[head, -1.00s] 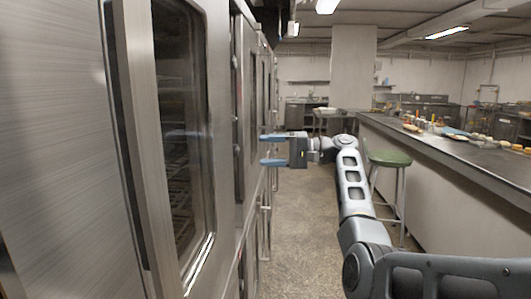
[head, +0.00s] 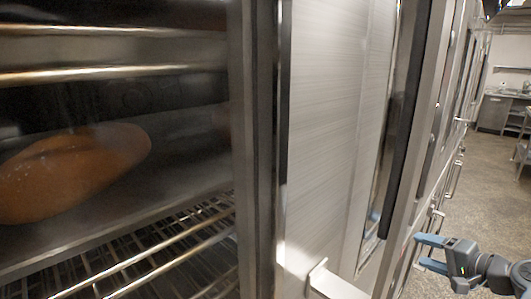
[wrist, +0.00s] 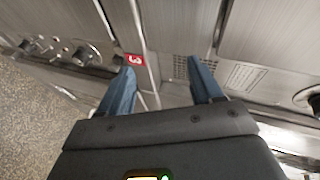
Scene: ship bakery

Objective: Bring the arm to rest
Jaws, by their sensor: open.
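My gripper (head: 430,253) shows at the lower right of the head view. Its two blue fingers are apart and point left toward the steel oven fronts. In the wrist view my gripper (wrist: 163,88) is open with nothing between its fingers. Beyond the fingers is a steel front with knobs (wrist: 87,55), a small red label (wrist: 135,60) and vent slots. I cannot tell whether a finger touches the front. Most of my arm is outside the head view.
A large brown loaf (head: 70,170) lies in an oven at the left, above a wire rack (head: 150,255). Steel oven doors (head: 335,130) run away to the right, with handles sticking out. Open floor (head: 490,190) lies at the right, and a counter (head: 495,112) stands far back.

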